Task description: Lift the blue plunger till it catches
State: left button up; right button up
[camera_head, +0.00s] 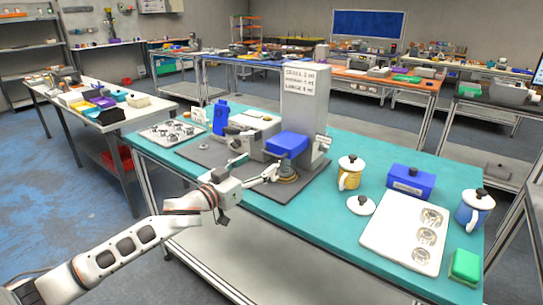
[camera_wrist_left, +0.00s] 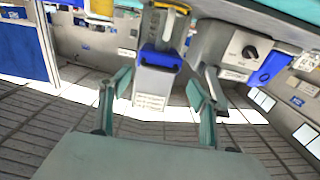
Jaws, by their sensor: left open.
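The blue plunger appears to be the blue block (camera_head: 288,145) on the front of a tall grey column (camera_head: 306,100) with a printed label. In the left wrist view, which looks upside down, a blue part (camera_wrist_left: 160,58) sits on the column (camera_wrist_left: 153,82) between the fingers. My left gripper (camera_head: 260,166) is open and empty, below and to the left of the blue block in the head view, near a round base (camera_head: 286,176). In the left wrist view its two fingers (camera_wrist_left: 160,88) stand apart, with a gap to the column. My right gripper is not in view.
A grey machine (camera_head: 252,132) stands left of the column on a dark mat (camera_head: 215,160). Mugs (camera_head: 350,172), a blue box (camera_head: 410,182) and a white tray with round wells (camera_head: 375,228) stand to the right on the teal table (camera_head: 325,225). The table's front edge is beneath my arm.

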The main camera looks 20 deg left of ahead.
aim_at(272, 155)
pick_arm(q)
jog(key=x, duration=0.7)
jog(key=shift+w+d, duration=0.15)
jog(key=shift+w, duration=0.15)
